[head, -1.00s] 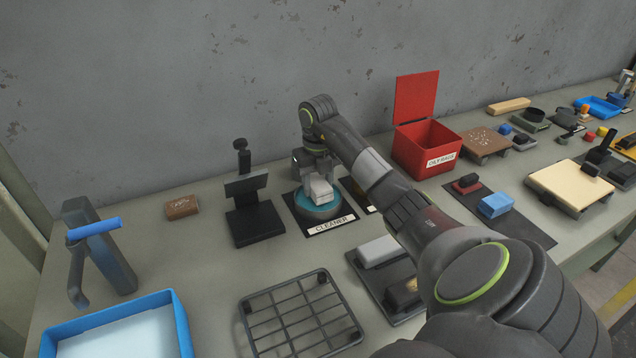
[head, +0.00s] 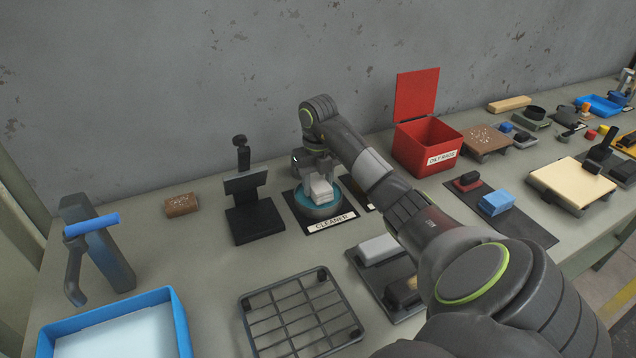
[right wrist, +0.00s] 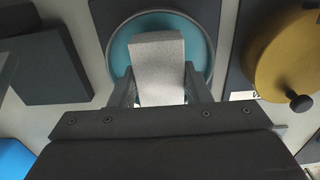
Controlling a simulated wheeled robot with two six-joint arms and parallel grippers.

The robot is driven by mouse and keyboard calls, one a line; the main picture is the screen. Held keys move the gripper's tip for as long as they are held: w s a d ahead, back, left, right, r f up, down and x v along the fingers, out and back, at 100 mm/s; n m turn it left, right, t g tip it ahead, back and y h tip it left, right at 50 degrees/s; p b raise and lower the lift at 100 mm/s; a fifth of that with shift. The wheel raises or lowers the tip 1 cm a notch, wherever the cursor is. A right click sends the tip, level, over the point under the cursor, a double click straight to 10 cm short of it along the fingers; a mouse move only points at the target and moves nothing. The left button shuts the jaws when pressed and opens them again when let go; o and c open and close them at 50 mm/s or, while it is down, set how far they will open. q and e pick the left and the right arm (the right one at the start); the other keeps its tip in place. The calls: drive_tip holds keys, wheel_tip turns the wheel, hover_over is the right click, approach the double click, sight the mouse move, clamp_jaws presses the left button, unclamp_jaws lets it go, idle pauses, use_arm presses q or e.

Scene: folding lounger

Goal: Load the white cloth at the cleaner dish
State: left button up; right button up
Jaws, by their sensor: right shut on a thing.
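The white cloth (head: 318,191) is a small pale block-like pad. My right gripper (head: 320,174) is shut on it, and in the right wrist view the cloth (right wrist: 157,70) sits between the two fingers (right wrist: 160,88). The cleaner dish (head: 317,211) is round with teal inside, on a dark mat labelled CLEANER. The cloth is over the dish, within its rim as seen from above; the dish (right wrist: 120,48) also shows around it in the right wrist view. Whether the cloth touches the teal surface is hard to tell. My left gripper is not in view.
A dark stand (head: 252,205) is just left of the dish. A yellow round lidded thing (right wrist: 285,60) is close on its right. The red OILY RAGS bin (head: 428,150) stands open further right. A wire rack (head: 300,315) and a blue tray (head: 180,325) are in front.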

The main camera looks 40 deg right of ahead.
drive_tip(key=shift+f+b, duration=0.4)
drive_tip(key=shift+f, duration=0.15)
idle(1.2)
wheel_tip(320, 180, up, 7)
drive_tip(key=p, duration=0.7)
drive_tip(key=shift+r, duration=0.1)
